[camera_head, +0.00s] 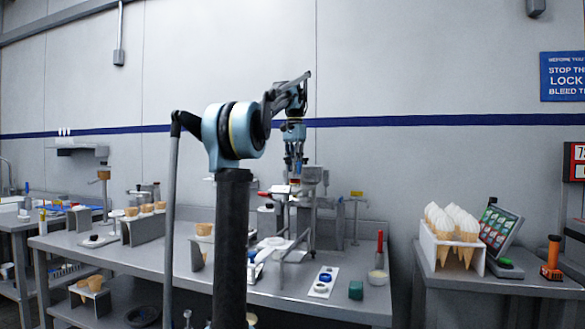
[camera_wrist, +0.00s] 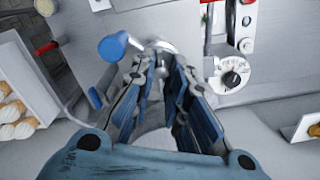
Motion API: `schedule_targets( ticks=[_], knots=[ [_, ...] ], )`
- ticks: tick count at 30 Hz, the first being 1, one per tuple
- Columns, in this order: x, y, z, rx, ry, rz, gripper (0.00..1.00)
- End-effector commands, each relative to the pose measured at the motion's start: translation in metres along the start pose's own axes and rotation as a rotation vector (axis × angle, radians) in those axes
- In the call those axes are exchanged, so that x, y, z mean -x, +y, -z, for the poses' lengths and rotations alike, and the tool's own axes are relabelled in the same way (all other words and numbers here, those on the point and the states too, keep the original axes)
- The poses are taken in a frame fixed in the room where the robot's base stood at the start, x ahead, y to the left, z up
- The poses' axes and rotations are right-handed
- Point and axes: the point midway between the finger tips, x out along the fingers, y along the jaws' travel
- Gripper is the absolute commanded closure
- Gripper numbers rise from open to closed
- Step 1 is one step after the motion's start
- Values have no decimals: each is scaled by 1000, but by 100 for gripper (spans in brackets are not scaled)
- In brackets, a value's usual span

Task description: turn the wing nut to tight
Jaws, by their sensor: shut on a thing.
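In the wrist view the wing nut (camera_wrist: 157,45) looks like a small grey metal piece with curved wings at my fingertips. My gripper (camera_wrist: 162,64) is shut on it, and its blue-padded fingers hide its lower part. In the head view my gripper (camera_head: 294,176) points down over the machine on the middle of the long bench. The wing nut is too small and hidden to make out there. I cannot tell how tight it is.
A blue round knob (camera_wrist: 113,46) lies close left of my fingertips. A rack of filled cones (camera_head: 452,238) stands right.

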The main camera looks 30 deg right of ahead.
Motion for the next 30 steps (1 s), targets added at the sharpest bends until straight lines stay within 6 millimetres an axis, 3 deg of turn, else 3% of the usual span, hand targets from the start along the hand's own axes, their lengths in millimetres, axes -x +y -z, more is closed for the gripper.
schedule_targets(
  ticks=[7, 8, 10, 23, 30],
  knots=[
    [0, -2, 1, 1, 2, 3, 100],
    [0, -2, 1, 1, 2, 3, 79],
    [0, -2, 1, 2, 2, 3, 64],
    [0, -1, 0, 20, 1, 1, 64],
    [0, 0, 0, 170, 1, 1, 64]
  ],
)
